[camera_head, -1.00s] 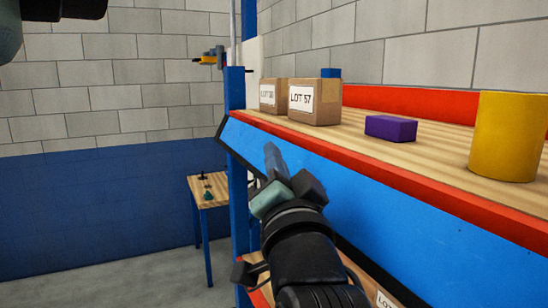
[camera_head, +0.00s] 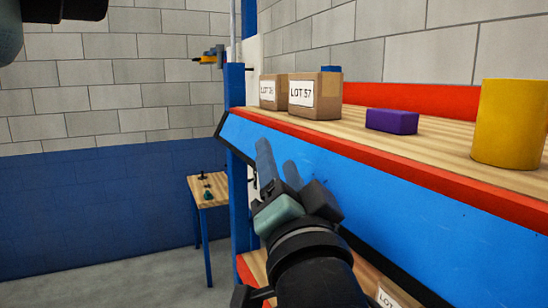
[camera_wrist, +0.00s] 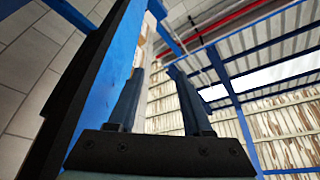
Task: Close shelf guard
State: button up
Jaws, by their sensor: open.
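The shelf guard is a long blue panel with a black edge (camera_head: 400,205), sloping down below the red front edge of the upper shelf. My gripper (camera_head: 276,153) is in front of the guard's left part in the head view, its two fingers apart, pointing up and empty. In the wrist view the guard (camera_wrist: 108,65) is a blue face with a black border, just left of my gripper's open fingers (camera_wrist: 155,70). Whether a finger touches the guard cannot be told. My wrist and arm hide part of the guard's lower edge.
The upper shelf (camera_head: 440,150) holds two LOT boxes (camera_head: 315,97), a purple block (camera_head: 392,121) and a yellow cylinder (camera_head: 508,125). A blue post (camera_head: 236,150) stands at the shelf's left end. A small table (camera_head: 207,190) stands behind, left. Floor at left is clear.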

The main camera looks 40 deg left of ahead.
jog(key=b+v, duration=0.2)
jog(key=v, duration=0.7)
jog(key=shift+c, duration=0.3)
